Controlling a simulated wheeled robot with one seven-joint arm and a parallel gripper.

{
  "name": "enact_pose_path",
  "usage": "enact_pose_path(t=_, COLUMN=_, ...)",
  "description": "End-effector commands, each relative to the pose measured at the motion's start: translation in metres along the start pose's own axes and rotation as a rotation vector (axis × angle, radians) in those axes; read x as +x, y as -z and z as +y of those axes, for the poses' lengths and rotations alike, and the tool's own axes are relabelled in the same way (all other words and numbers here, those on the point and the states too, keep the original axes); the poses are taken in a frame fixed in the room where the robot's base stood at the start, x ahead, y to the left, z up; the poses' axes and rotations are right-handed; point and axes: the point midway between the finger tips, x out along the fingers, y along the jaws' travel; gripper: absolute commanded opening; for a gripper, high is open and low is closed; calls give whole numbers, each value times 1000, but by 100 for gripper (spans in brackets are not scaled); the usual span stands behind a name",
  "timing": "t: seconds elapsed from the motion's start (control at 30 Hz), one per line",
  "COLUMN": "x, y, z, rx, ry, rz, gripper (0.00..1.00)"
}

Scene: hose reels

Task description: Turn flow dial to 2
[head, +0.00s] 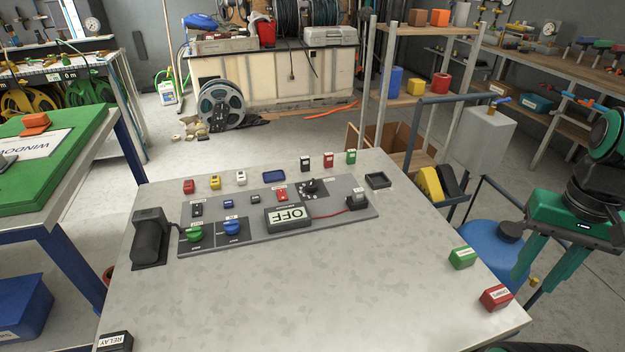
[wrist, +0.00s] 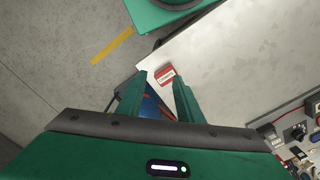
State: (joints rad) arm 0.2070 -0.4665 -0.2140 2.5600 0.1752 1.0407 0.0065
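The flow dial looks to be the black round knob (head: 311,187) with white marks around it, at the back of the grey panel (head: 345,212) on the table. Its numbers and setting are too small to read. In the wrist view a dark knob (wrist: 297,132) shows at the lower right edge. My gripper (head: 533,280) is beyond the table's right edge, far from the dial. In the wrist view its two green fingers (wrist: 158,86) are apart with nothing held between them. A red labelled block (wrist: 165,75) lies on the table beyond the fingertips.
A green block (head: 463,257) and the red block (head: 495,297) sit near the right edge. The table's front is mostly clear.

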Motion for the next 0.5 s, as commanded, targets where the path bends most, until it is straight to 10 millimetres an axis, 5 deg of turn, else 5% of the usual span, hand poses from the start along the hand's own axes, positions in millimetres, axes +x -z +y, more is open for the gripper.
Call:
enact_pose_path(t=0.1, x=-7, y=-7, z=4, rx=-10, ry=6, rz=13, gripper=48)
enact_pose_path(t=0.23, x=-16, y=12, z=-6, rx=-56, ry=-3, rz=14, gripper=48)
enact_pose_path(t=0.5, x=-48, y=82, z=-78, rx=-270, ry=-32, rz=23, gripper=48)
